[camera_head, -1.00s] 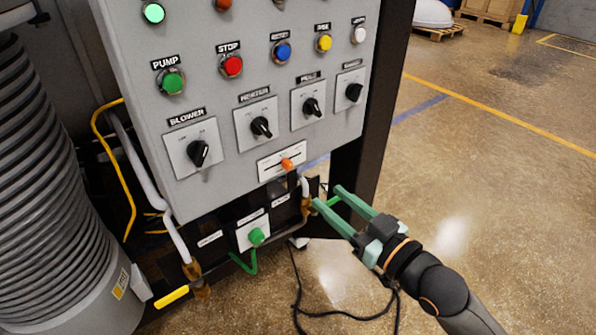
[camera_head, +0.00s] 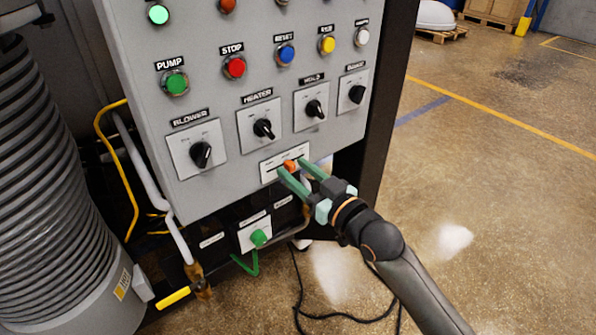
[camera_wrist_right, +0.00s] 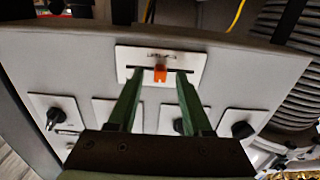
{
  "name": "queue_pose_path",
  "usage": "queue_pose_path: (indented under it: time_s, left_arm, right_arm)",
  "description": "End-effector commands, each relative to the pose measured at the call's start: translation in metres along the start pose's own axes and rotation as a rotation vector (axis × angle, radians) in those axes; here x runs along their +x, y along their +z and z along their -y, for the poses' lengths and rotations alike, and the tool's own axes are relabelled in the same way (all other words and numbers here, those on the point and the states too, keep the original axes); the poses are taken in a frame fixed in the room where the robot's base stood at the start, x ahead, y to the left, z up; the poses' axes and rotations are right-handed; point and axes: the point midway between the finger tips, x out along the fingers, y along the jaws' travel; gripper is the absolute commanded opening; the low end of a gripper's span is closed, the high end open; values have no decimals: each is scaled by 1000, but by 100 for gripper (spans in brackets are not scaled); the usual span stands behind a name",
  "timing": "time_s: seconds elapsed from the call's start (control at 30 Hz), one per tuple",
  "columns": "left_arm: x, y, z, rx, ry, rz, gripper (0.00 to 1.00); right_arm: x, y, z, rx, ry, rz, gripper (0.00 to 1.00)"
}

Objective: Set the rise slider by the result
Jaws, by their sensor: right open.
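The rise slider is an orange knob (camera_head: 290,166) on a white slotted plate (camera_head: 270,172) at the bottom of the grey control panel. In the right wrist view the orange knob (camera_wrist_right: 160,73) sits near the middle of its dark slot, and the plate (camera_wrist_right: 128,58) carries a small label too blurred to read. My right gripper (camera_head: 293,175) is open, with its green fingers reaching to either side of the knob. In the right wrist view the fingers (camera_wrist_right: 159,78) show the knob between their tips, with a gap on each side. My left gripper is not in view.
Above the slider are several black rotary knobs, including the heater knob (camera_head: 263,129), and coloured buttons such as the red stop button (camera_head: 235,67). A green knob (camera_head: 258,238) sits below the panel. A ribbed grey cylinder (camera_head: 50,190) stands at left.

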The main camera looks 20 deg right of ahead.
Motion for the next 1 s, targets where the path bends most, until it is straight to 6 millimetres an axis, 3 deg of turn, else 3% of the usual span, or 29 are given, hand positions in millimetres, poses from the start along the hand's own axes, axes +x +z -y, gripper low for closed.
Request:
queue_pose_path:
  time_s: [0.17, 0.6, 1.0]
  left_arm:
    - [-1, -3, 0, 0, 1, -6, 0]
    - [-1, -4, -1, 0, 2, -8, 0]
    - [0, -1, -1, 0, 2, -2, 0]
  right_arm:
    - [0, 0, 0, 0, 0, 0, 50]
    - [0, 0, 0, 1, 0, 0, 0]
    - [0, 0, 0, 0, 0, 0, 0]
